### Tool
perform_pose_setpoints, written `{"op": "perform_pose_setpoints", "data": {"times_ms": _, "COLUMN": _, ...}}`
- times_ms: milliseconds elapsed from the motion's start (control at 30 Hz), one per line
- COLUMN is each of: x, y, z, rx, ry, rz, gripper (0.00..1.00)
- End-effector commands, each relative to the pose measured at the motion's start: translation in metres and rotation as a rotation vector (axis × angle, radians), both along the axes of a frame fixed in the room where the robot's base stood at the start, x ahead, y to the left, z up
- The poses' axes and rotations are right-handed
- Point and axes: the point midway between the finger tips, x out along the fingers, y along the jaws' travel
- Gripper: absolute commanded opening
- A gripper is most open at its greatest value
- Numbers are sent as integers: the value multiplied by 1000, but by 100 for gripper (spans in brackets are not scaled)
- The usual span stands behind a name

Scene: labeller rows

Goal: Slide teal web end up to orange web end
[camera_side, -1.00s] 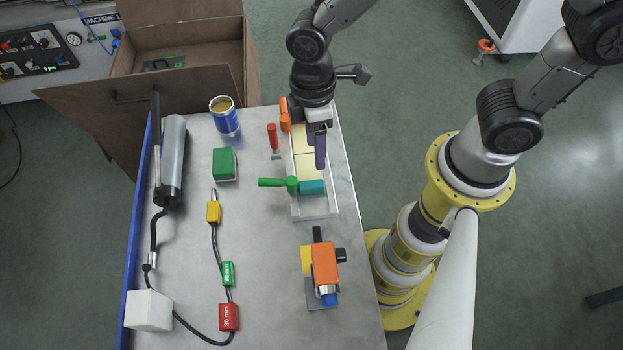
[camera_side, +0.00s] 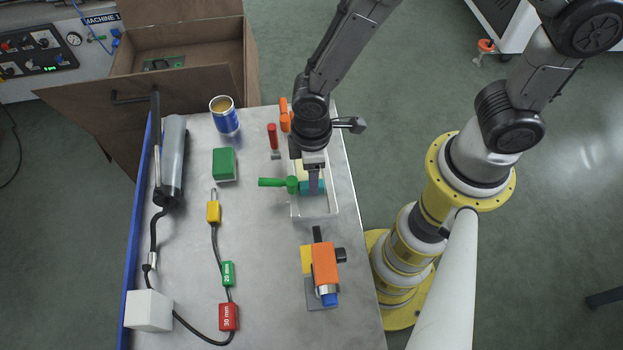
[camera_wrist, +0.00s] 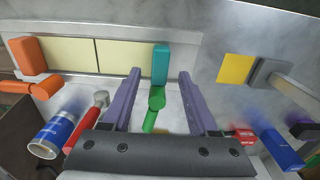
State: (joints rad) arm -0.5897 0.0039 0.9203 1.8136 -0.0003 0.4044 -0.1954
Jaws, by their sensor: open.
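The teal web end (camera_side: 304,187) is a block with a green handle (camera_side: 272,182), inside a white tray (camera_side: 318,214). In the wrist view, the teal web end (camera_wrist: 160,62) stands upright and its green handle (camera_wrist: 155,103) points toward me. My gripper (camera_side: 314,187) is over it; in the wrist view my gripper (camera_wrist: 160,73) is open, with one purple finger on each side of the teal end and handle. Contact cannot be told. The orange web end (camera_wrist: 26,50), with an orange handle (camera_wrist: 45,88), is at the tray's other end. Cream panels (camera_wrist: 125,58) lie between them.
A red-handled tool (camera_side: 272,136), a blue can (camera_side: 225,117) and a green block (camera_side: 224,164) stand left of the tray. An orange device (camera_side: 324,263) sits in front of it. A cable with coloured tags (camera_side: 228,275) lies further left.

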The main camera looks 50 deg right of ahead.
Motion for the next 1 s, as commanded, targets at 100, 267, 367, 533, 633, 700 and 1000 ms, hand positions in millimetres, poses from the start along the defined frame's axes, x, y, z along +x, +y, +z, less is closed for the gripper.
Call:
{"op": "perform_pose_setpoints", "data": {"times_ms": 100, "x": 0, "y": 0, "z": -18, "rx": -1, "ry": 2, "rz": 0, "gripper": 60}}
{"op": "perform_pose_setpoints", "data": {"times_ms": 267, "x": 0, "y": 0, "z": -30, "rx": -1, "ry": 1, "rz": 0, "gripper": 60}}
{"op": "perform_pose_setpoints", "data": {"times_ms": 367, "x": 0, "y": 0, "z": -33, "rx": 1, "ry": -1, "rz": 0, "gripper": 60}}
{"op": "perform_pose_setpoints", "data": {"times_ms": 533, "x": 0, "y": 0, "z": -34, "rx": 1, "ry": -1, "rz": 0, "gripper": 60}}
{"op": "perform_pose_setpoints", "data": {"times_ms": 633, "x": 0, "y": 0, "z": -33, "rx": 1, "ry": -1, "rz": 0, "gripper": 56}}
{"op": "perform_pose_setpoints", "data": {"times_ms": 700, "x": 0, "y": 0, "z": -33, "rx": 1, "ry": -1, "rz": 0, "gripper": 44}}
{"op": "perform_pose_setpoints", "data": {"times_ms": 1000, "x": 0, "y": 0, "z": -33, "rx": 1, "ry": -1, "rz": 0, "gripper": 0}}
